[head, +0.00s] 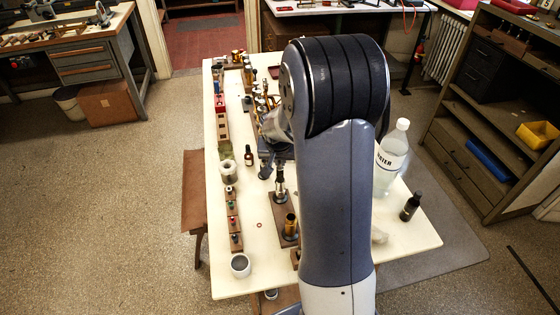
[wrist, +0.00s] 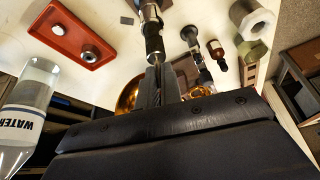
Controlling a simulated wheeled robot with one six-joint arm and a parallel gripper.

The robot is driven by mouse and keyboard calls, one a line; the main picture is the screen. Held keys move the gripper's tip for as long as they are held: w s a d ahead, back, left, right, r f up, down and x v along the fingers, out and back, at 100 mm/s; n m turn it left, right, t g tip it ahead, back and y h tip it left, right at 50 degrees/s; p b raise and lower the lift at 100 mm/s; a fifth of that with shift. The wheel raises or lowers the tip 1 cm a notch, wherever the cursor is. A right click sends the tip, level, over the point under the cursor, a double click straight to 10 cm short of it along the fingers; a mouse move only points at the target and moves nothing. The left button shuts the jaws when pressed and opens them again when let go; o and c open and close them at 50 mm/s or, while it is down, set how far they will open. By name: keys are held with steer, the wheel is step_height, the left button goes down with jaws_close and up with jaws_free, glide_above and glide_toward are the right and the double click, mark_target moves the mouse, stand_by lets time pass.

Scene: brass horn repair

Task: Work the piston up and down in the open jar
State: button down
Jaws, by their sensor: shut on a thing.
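In the wrist view my gripper (wrist: 157,84) is shut, its fingers pointing up the picture. At the fingertips is the end of a slim dark and silver cylinder, which looks like the piston (wrist: 153,36); it runs up to the top edge. Rounded brass surfaces show on either side of the fingers, the left one (wrist: 128,95) partly hidden. I cannot make out the open jar for sure, nor whether the piston is inside it. In the head view my arm covers the middle of the table and the gripper is not clear.
A water bottle (head: 391,158) and a dark bottle (head: 411,206) stand right of my arm. A brown dropper bottle (head: 248,155) and a white cup (head: 240,265) stand left. A brass cylinder (head: 291,226) is on a wooden block. A red tray (wrist: 82,35) holds a ring.

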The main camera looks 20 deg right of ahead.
steer(key=shift+r+p, duration=1.9)
steer(key=shift+r, duration=1.35)
